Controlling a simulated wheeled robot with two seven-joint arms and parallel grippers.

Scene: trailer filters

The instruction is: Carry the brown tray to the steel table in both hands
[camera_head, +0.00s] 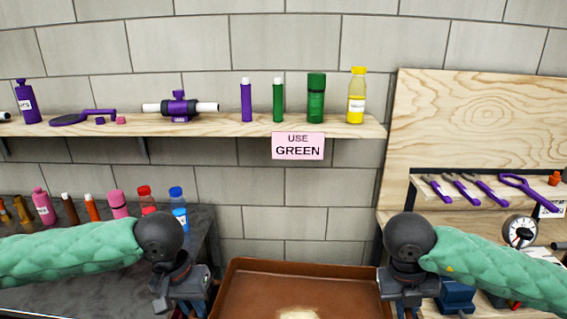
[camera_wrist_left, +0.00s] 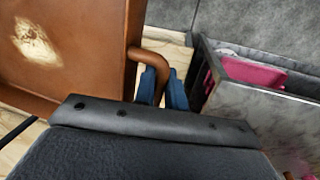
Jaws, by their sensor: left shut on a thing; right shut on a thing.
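The brown tray (camera_head: 300,275) is at the bottom centre of the head view, between my two grippers, its near part cut off. It also shows at the left of the left wrist view (camera_wrist_left: 75,60), with a pale worn patch on its floor. My left gripper (camera_head: 185,300) is shut on the tray's curved brown handle (camera_wrist_left: 152,60); its blue fingers (camera_wrist_left: 163,90) show on both sides of it. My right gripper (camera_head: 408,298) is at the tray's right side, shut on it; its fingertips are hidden. A dark grey table (camera_head: 205,235), possibly the steel one, stands at the left.
Several coloured bottles (camera_head: 118,203) stand on the grey table. A wooden shelf (camera_head: 225,128) with purple, green and yellow items and a pink "USE GREEN" sign (camera_head: 298,146) runs along the wall. A wooden bench with a tool board (camera_head: 480,110) and gauge (camera_head: 519,232) is at the right.

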